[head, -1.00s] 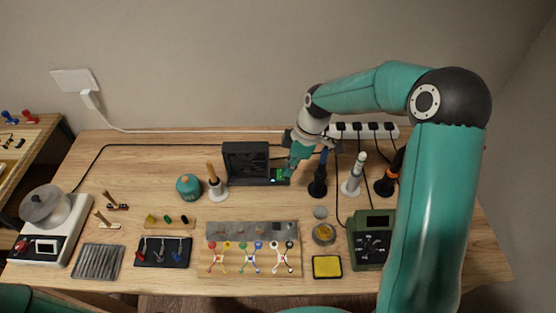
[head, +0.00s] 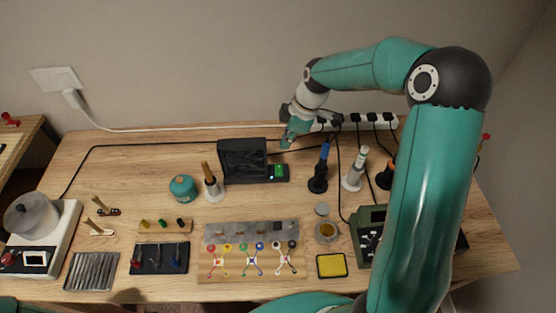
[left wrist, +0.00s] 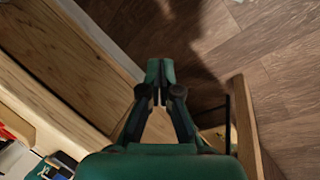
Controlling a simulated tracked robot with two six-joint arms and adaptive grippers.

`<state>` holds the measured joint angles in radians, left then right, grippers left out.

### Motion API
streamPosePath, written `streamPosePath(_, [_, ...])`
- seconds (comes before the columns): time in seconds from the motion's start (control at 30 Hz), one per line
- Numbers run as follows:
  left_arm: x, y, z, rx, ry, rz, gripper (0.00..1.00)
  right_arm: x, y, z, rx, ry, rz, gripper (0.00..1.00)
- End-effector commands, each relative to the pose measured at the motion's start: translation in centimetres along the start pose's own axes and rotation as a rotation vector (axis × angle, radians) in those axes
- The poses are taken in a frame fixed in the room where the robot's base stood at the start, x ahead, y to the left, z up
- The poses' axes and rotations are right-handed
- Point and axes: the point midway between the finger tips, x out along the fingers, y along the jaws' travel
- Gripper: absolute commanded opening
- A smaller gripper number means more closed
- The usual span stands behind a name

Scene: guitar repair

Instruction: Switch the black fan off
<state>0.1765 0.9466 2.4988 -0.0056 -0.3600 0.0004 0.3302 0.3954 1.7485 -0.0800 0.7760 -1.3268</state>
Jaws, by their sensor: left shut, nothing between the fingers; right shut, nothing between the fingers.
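The black fan (head: 243,160) stands at the back middle of the workbench, a dark box-like unit with an open front. At its right end is a low base with a green switch (head: 279,168) and a small bright spot beside it. Whether the switch is on or off is too small to tell. My right gripper (head: 287,143) is shut and empty, just behind and above the switch, apart from it. My left gripper (left wrist: 160,72) is shut and empty in the left wrist view, over the floor beside wooden furniture.
A power strip (head: 375,121) with several plugs lies behind my right gripper. The bench between canister and back edge is mostly clear, with a black cable.

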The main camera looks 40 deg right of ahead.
Motion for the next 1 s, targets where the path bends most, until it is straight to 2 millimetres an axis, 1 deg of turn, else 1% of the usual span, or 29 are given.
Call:
streamPosePath(0.03, [-0.3, 0.1, 0.0, 0.0, 0.0, 0.0, 0.0, 1.0, -0.2, 0.0, 0.0, -0.002, -0.007, 0.0])
streamPosePath(0.1, [-0.6, 0.2, 0.0, 0.0, 0.0, 0.0, 0.0, 2.5, -0.1, 0.0, 0.001, -0.002, -0.006, 0.0])
streamPosePath(0.3, [-1.2, 0.4, 0.0, 0.0, 0.0, 0.0, 0.0, 6.5, -0.2, 0.1, 0.001, -0.002, -0.006, 0.0])
streamPosePath(0.5, [-1.9, 0.7, 0.0, 0.0, 0.0, 0.0, 0.0, 8.9, 0.2, 0.9, 0.003, -0.001, -0.002, 0.0])
streamPosePath(0.7, [-2.1, 0.8, 0.0, 0.0, 0.0, 0.0, 0.0, 9.9, 0.4, 1.2, 0.002, 0.0, 0.001, 0.0])
streamPosePath(1.0, [-2.0, 0.7, 0.0, 0.0, 0.0, 0.0, 0.0, 10.0, 0.4, 1.3, 0.002, 0.0, 0.001, 0.0])
